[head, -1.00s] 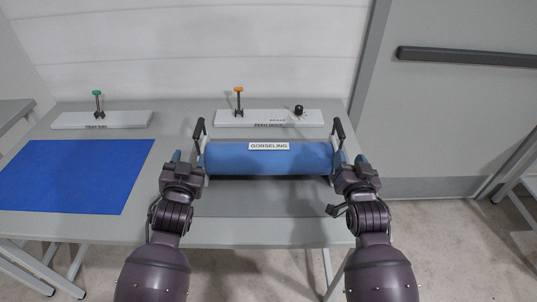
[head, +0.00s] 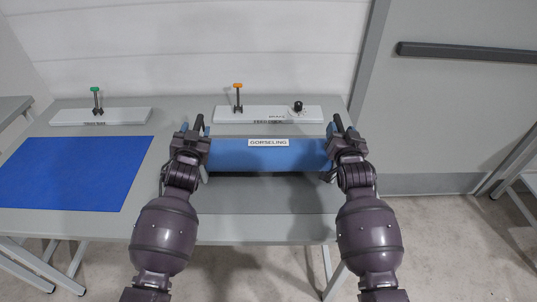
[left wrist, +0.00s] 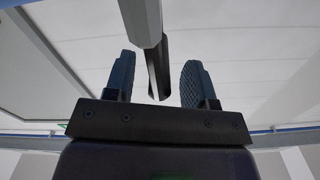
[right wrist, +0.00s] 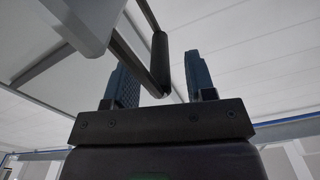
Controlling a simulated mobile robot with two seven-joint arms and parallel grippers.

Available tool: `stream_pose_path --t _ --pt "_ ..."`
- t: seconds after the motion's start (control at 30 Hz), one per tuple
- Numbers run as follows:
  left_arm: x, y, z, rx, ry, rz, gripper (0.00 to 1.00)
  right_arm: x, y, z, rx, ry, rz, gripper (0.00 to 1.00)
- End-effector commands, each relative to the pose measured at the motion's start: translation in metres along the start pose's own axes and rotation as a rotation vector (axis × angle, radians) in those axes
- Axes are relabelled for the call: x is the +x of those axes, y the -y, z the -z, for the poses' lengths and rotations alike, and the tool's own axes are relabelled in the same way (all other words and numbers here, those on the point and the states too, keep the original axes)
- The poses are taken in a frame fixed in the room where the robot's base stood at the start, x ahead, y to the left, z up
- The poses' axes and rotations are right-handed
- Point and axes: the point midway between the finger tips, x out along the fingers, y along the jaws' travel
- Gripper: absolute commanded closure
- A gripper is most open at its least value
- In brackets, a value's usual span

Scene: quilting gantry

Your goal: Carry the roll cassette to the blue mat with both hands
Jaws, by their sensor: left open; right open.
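In the left wrist view the left handle (left wrist: 156,70) stands between the open fingers (left wrist: 160,80). My right gripper (head: 346,132) is at the right end, open. In the right wrist view the right handle (right wrist: 160,62) reaches between its fingers (right wrist: 160,75). The blue mat (head: 72,172) lies flat and empty at the left of the table.
A white panel with an orange-topped post (head: 268,114) and a black knob stands behind the cassette. Another white panel (head: 100,116) with a green-topped post stands behind the mat. Bare table (head: 265,200) shows in front of the cassette. A grey door is at right.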

Motion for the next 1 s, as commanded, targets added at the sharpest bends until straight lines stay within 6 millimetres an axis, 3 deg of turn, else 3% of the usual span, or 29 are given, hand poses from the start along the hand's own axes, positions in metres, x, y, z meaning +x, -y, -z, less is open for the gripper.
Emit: stream_pose_path --t 0.2,0.5,0.83,1.0 --pt "0.0114 -0.0001 -0.0001 -0.001 0.001 0.0 0.5 0.0114 -0.0005 -0.0001 0.0 0.0 -0.001 0.5" --pt "0.0121 -0.0001 -0.0001 -0.001 0.001 0.0 0.5 0.0122 -0.0005 0.0 0.0 0.0 -0.001 0.5" --pt "0.012 0.0 -0.0001 0.0 0.001 0.0 1.0 0.012 -0.0003 0.0 0.0 0.0 0.0 1.0" --pt "0.012 0.0001 -0.0001 0.0 0.001 0.0 1.0 0.012 -0.0003 0.0 0.0 0.0 0.0 1.0"
